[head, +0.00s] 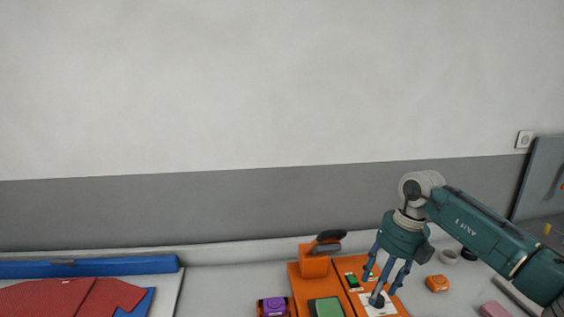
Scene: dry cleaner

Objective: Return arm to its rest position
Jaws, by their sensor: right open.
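My right arm comes in from the right edge of the head view. Its teal right gripper (382,289) points down with its fingers spread. It is open, with nothing seen held between the fingers. It hangs over or in front of an orange tray (298,281); the gap between fingertips and tray cannot be told. A white card with a dark round thing (379,301) shows at the fingertips. My left gripper is not in the picture.
An orange stand with a dark-handled tool (328,237) rises at the tray's back. A green pad (328,307), a purple item (273,306), an orange item (437,283) and a small cup (448,256) are nearby. A red shirt (60,297) lies left. A grey panel (543,180) stands right.

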